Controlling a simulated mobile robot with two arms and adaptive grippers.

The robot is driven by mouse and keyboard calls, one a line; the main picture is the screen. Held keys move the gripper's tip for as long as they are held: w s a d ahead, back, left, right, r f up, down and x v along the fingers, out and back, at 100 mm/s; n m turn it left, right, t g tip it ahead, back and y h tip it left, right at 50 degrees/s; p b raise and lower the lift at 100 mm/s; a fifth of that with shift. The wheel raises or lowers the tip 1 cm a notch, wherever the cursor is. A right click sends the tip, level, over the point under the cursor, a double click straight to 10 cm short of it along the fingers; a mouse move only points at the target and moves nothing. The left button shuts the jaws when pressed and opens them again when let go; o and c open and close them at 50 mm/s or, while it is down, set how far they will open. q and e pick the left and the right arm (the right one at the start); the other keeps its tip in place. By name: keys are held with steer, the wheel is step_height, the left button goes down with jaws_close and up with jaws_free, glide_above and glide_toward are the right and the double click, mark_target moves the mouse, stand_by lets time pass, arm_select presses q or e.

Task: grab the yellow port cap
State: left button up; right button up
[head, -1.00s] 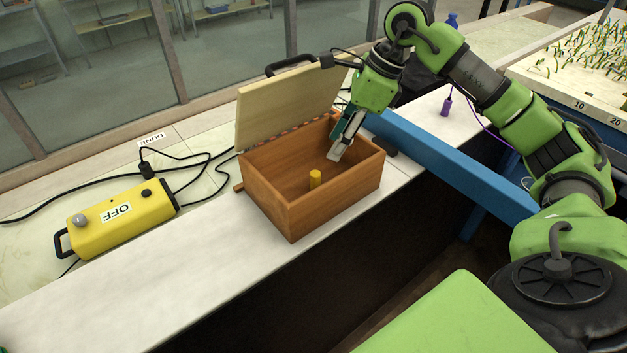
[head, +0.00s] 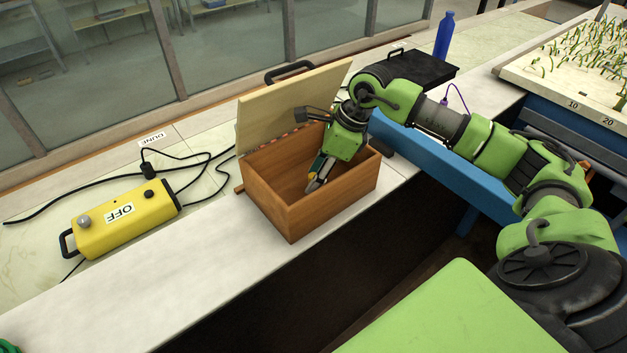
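The wooden box (head: 335,207) stands on the pale counter with its lid (head: 285,105) raised. My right gripper (head: 313,186) reaches down into the box, with its fingertips low inside, where the yellow port cap stood a second ago. The cap itself cannot be made out now; the fingers and the arm cover that spot. Whether the fingers are open or shut on the cap does not show.
A yellow control box (head: 120,220) marked OFF lies left of the wooden box, with black cables around it. A blue bottle (head: 444,36) and a black case (head: 415,68) stand behind my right arm.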

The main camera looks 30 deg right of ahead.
steer(key=c, duration=0.9)
steer(key=shift+r, duration=0.1)
